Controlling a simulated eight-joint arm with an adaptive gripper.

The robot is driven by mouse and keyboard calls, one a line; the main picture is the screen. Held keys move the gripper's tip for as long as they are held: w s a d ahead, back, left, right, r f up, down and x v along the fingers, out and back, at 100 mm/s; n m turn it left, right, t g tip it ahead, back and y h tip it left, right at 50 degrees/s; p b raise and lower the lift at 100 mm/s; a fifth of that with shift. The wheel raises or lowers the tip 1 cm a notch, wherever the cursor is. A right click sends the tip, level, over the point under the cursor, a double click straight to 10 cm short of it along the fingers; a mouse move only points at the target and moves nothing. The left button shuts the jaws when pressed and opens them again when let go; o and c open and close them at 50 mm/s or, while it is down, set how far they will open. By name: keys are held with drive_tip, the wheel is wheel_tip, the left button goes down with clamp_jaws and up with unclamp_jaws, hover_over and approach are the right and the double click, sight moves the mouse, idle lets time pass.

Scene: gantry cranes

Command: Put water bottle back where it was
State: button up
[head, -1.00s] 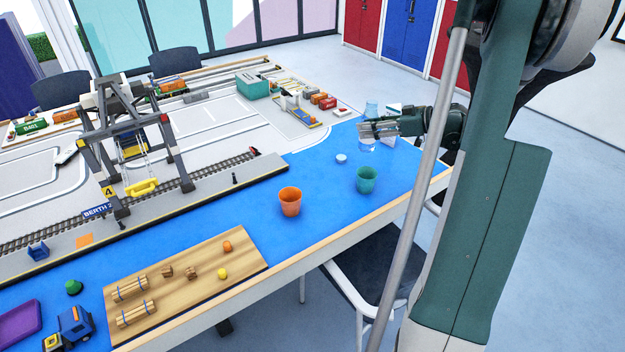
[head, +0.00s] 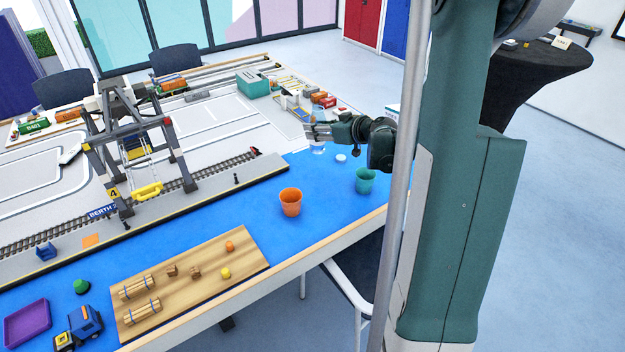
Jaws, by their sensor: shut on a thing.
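My gripper (head: 312,131) is shut on the clear water bottle (head: 318,150) at the far right part of the blue mat, near its border with the grey port area. The bottle's pale lower end shows just below the fingers. The fingers hide its middle, and its upper part is hard to make out. I cannot tell whether its base touches the mat or hangs just above it.
A small white disc (head: 341,157) lies to the right of the bottle. A teal cup (head: 365,182) and an orange cup (head: 290,203) stand nearer. Toy containers (head: 322,99) are behind the gripper. The model gantry crane (head: 127,150) stands at left.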

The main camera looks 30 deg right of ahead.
sight(317, 153)
drive_tip(key=shift+w+a+f+h, duration=0.15)
drive_tip(key=shift+a+f, duration=0.15)
drive_tip(key=shift+a, duration=0.2)
drive_tip(key=shift+w+a+f+h, duration=0.15)
drive_tip(key=shift+a+f, duration=0.1)
drive_tip(key=shift+a, duration=0.2)
drive_tip(key=shift+s+f, duration=0.1)
drive_tip(key=shift+f, duration=1.65)
drive_tip(key=shift+f+b, duration=0.65)
drive_tip(key=shift+f, duration=2.45)
drive_tip(key=shift+f+b, duration=0.5)
drive_tip(key=shift+f, duration=1.4)
drive_tip(key=shift+f, duration=0.15)
